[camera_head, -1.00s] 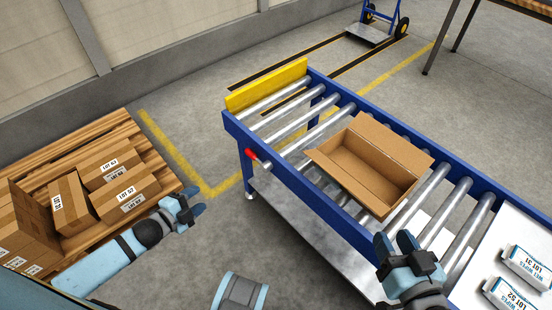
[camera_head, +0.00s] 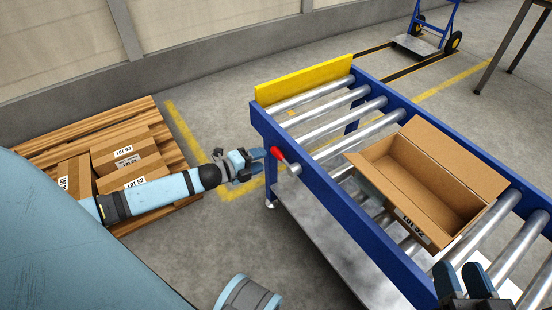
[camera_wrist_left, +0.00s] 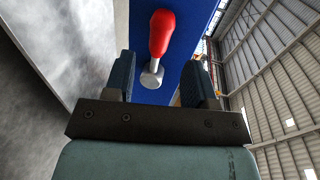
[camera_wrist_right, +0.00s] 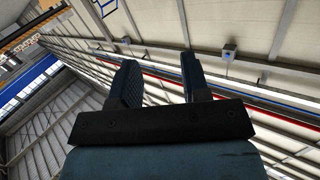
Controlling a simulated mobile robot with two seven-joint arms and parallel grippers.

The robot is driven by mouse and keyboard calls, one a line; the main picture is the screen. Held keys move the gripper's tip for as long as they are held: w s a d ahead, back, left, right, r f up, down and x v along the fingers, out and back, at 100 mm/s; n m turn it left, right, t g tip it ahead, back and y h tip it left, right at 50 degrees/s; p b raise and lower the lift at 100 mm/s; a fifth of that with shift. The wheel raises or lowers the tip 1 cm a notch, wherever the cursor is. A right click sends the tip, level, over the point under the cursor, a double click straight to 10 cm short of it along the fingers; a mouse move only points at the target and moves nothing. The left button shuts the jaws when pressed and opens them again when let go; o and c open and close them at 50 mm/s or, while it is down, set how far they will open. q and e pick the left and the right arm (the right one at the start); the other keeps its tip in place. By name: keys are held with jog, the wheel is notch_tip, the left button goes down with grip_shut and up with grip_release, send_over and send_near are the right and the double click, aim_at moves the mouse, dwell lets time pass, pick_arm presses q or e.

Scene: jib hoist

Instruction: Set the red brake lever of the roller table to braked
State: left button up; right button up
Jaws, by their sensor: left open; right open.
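The red brake lever (camera_head: 277,153) is on the near left side of the blue roller table (camera_head: 345,235), with a metal pivot at its lower right. My left gripper (camera_head: 254,160) is open just left of the lever's red end, apart from it. In the left wrist view the red lever (camera_wrist_left: 162,33) and its metal pivot (camera_wrist_left: 152,75) show ahead, between my open fingers (camera_wrist_left: 164,80). My right gripper (camera_head: 467,278) is open and empty at the lower right, by the table's near edge. It also shows empty in the right wrist view (camera_wrist_right: 162,80).
An open cardboard box (camera_head: 435,190) sits on the rollers. A yellow end stop (camera_head: 305,80) closes the table's far end. A wooden pallet (camera_head: 55,140) with several cartons stands at left. A blue hand truck (camera_head: 430,40) stands at the back. Floor between pallet and table is clear.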

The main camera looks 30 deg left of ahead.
aim_at(275, 155)
pick_arm(q)
jog(key=b+x, duration=0.1)
jog(key=x, duration=0.4)
jog(key=shift+w+d+f+b, duration=0.1)
jog(key=shift+w+b, duration=0.2)
jog(key=shift+b, duration=0.1)
jog(key=shift+w+d, duration=0.2)
jog(key=shift+w, duration=0.25)
pick_arm(e)
jog(key=shift+w+d+r+n+t, duration=0.15)
jog(key=shift+w+d+n+t, duration=0.25)
jog(key=shift+w+n, duration=0.4)
jog(key=shift+s, duration=0.15)
pick_arm(q)
grip_shut()
